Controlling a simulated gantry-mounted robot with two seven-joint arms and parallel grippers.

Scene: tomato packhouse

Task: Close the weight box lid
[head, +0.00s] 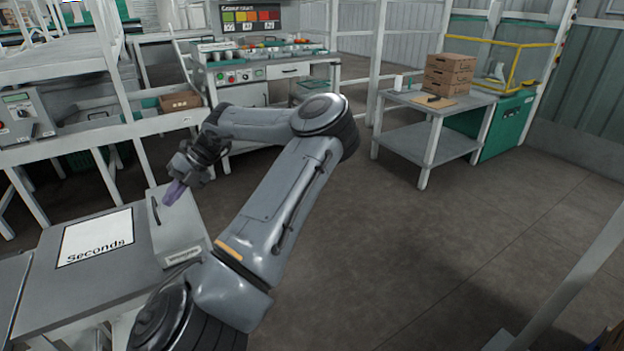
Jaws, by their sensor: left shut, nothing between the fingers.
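A grey box (183,232), which I take to be the weight box, sits at the right end of the grey table by the "Seconds" sign. A black bar handle (155,210) shows on its upper left part. A small label (184,256), too small to read, is on its near side. I cannot tell clearly how far its lid stands open. My right gripper is out of view.
The white "Seconds" sign (96,237) lies on the table left of the box. A control unit (22,118) stands at far left. A sorting bench (268,72) is behind. A side table (430,104) holds brown cartons (449,75).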

